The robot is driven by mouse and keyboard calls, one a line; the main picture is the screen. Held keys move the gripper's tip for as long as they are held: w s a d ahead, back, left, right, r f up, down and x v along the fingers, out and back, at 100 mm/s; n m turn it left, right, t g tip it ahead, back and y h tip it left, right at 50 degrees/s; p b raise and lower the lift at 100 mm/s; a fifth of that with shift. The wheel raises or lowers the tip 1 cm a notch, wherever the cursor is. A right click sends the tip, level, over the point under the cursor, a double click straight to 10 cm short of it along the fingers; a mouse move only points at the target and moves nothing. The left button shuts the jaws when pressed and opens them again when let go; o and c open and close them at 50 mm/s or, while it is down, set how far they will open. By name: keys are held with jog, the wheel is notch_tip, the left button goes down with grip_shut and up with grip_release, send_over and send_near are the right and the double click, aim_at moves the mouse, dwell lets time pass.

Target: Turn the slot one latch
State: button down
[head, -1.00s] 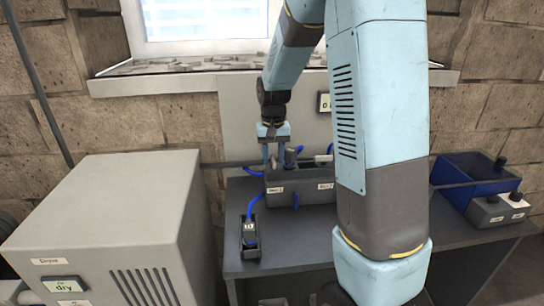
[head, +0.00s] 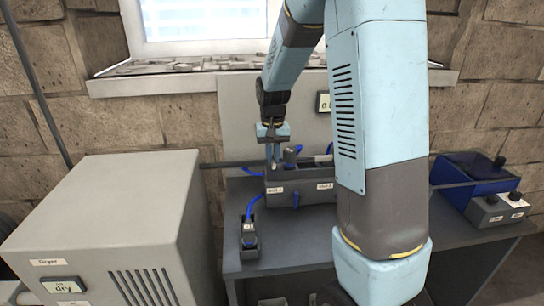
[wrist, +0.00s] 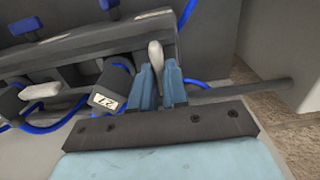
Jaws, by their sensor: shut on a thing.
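My gripper (head: 272,162) reaches down over the left end of the dark slot housing (head: 307,198), above its left label, which seems to read slot 1. In the wrist view, my gripper's blue fingers (wrist: 160,82) are closed around a pale grey lever (wrist: 156,54), which I take as the slot one latch. Its rounded end shows past the fingertips; its base is hidden. A second pale lever (wrist: 40,90) lies further left in the wrist view, free of the gripper. A dark block with a white label (wrist: 110,88) sits beside the fingers.
A labelled dark holder (head: 249,240) with a blue cable stands on the grey bench (head: 285,250). A big grey dryer box (head: 110,215) is at left. A blue bin (head: 465,178) and switch box (head: 498,208) stand at right. A grey panel stands behind the housing.

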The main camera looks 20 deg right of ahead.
aim_at(273, 158)
jog(key=n, duration=0.4)
jog(key=shift+n, duration=0.4)
jog(key=n, duration=0.4)
jog(key=shift+n, duration=0.3)
jog(key=n, duration=0.4)
jog(key=shift+r+n, duration=0.1)
jog(key=shift+n, duration=2.1)
jog(key=shift+w+d, duration=0.1)
jog(key=c, duration=1.1)
grip_release()
notch_tip(273, 158, up, 14)
jog(key=shift+f, duration=0.2)
